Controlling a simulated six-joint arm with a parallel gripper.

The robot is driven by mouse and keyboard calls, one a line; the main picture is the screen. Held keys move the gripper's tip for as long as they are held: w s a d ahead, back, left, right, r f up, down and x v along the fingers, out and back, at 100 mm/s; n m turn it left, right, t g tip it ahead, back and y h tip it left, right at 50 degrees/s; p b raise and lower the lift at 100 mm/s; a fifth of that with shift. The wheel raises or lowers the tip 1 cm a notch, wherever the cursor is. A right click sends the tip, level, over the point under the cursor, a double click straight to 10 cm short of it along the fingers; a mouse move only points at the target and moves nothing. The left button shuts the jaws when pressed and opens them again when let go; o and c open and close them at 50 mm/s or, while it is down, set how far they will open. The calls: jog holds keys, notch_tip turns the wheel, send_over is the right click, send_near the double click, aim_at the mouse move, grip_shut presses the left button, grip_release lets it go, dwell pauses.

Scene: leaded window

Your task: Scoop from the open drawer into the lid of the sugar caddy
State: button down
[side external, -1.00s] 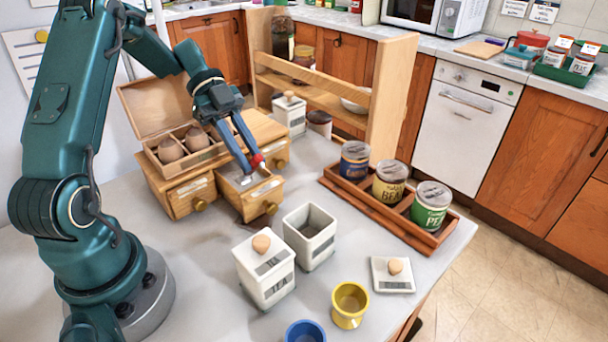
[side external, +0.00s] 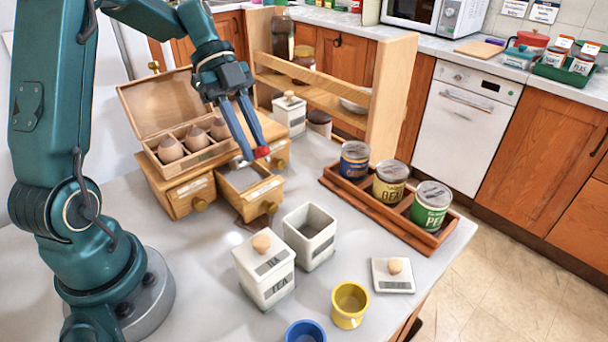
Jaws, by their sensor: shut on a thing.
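My gripper (side external: 254,156) is shut on a small pale scoop (side external: 238,163), held just above the open drawer (side external: 262,197) at the front of the wooden drawer unit. The fingers hide much of the scoop, and I cannot tell whether anything is in it. The drawer's inside is partly visible. A white square lid (side external: 381,284) with a wooden knob lies knob up on the table at the right. An open, lidless white caddy (side external: 312,251) stands left of it; its label is too small to read, so I cannot confirm it is the sugar caddy.
A lidded TEA caddy (side external: 266,283) stands beside the open one. A yellow cup (side external: 349,318) and a blue cup (side external: 305,334) stand at the front. A wooden tray (side external: 333,186) of tins is at the right. An open wooden box (side external: 184,170) sits on the drawer unit, with a shelf (side external: 393,100) behind.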

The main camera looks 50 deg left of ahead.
jog(key=shift+d+r+y, duration=0.45)
jog(key=shift+d+y, duration=0.1)
jog(key=shift+y, duration=0.05)
jog(key=shift+d+r+y, duration=0.3)
jog(key=shift+d+y, duration=0.3)
jog(key=shift+y, duration=0.5)
jog(key=shift+d+r+y, duration=0.3)
jog(key=shift+d+y, duration=0.25)
jog(key=shift+y, duration=0.55)
